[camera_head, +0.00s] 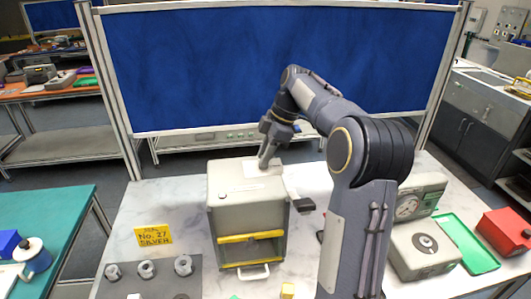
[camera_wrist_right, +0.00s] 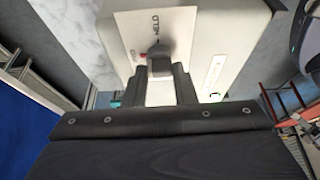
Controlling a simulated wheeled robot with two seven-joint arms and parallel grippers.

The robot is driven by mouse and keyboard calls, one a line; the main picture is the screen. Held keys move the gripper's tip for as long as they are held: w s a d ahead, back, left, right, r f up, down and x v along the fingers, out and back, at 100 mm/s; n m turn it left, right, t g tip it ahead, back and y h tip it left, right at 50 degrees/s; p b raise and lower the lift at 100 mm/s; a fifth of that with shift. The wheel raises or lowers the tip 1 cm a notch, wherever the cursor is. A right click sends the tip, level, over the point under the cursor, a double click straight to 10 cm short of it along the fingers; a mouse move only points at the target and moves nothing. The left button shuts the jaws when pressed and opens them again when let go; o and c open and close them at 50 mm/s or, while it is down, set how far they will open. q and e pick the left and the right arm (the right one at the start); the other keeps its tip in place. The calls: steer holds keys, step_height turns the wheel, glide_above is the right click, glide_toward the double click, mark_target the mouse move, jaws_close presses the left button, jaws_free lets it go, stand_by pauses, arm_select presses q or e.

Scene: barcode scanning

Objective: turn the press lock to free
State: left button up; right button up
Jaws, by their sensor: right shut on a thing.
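The press (camera_head: 222,213) is a grey box with yellow bars across its open front, standing on the marble table. A pale plate (camera_head: 252,170) lies on its top. In the right wrist view the plate (camera_wrist_right: 130,28) bears a small red mark and lettering that seems to read HELD. The lock knob (camera_wrist_right: 158,60) is a small grey block on this plate. My right gripper (camera_head: 265,164) reaches down onto the press top and is shut on the knob, with one finger on each side. The knob is hidden in the head view. My left gripper is not in view.
A grey holder (camera_head: 150,279) with several round metal parts lies at the front left. A dial device (camera_head: 418,205), a green tray (camera_head: 468,244) and a red box (camera_head: 505,232) are on the right.

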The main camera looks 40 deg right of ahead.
steer(key=o, duration=1)
steer(key=v, duration=0.7)
steer(key=shift+d+r, duration=0.1)
steer(key=shift+r, duration=0.25)
steer(key=shift+s, duration=0.1)
